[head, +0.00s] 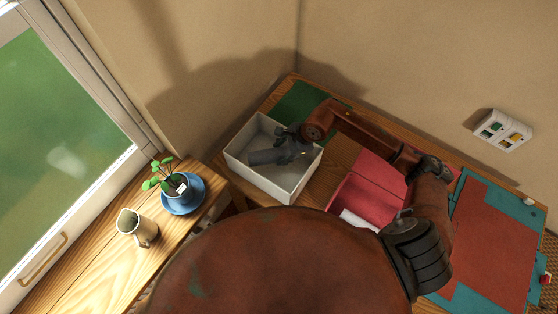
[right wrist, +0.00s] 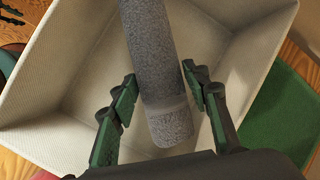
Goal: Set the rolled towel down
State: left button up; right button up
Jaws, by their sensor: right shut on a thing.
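The rolled towel (head: 267,157) is a grey roll inside the opening of the white box (head: 236,160) in the head view. My right gripper (head: 297,143) reaches over the box from the right and is shut on the towel near one end. In the right wrist view the towel (right wrist: 150,50) runs between the two green-padded fingers of my right gripper (right wrist: 163,100), with the pale box walls (right wrist: 52,70) around it. I cannot tell whether the towel touches the box floor. My left gripper is not in view.
A red open box (head: 376,173) stands right of the white box, under my right arm. A green mat (head: 297,101) lies behind the white box. A potted plant on a blue saucer (head: 197,203) and a jug (head: 133,226) stand on the left ledge.

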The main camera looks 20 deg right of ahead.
jog(key=shift+f, duration=3)
jog(key=shift+f, duration=0.1)
jog(key=o, duration=1.2)
jog(key=shift+c, duration=0.2)
jog(key=v, duration=1.2)
jog(key=shift+s+b, duration=0.1)
jog(key=shift+b, duration=0.2)
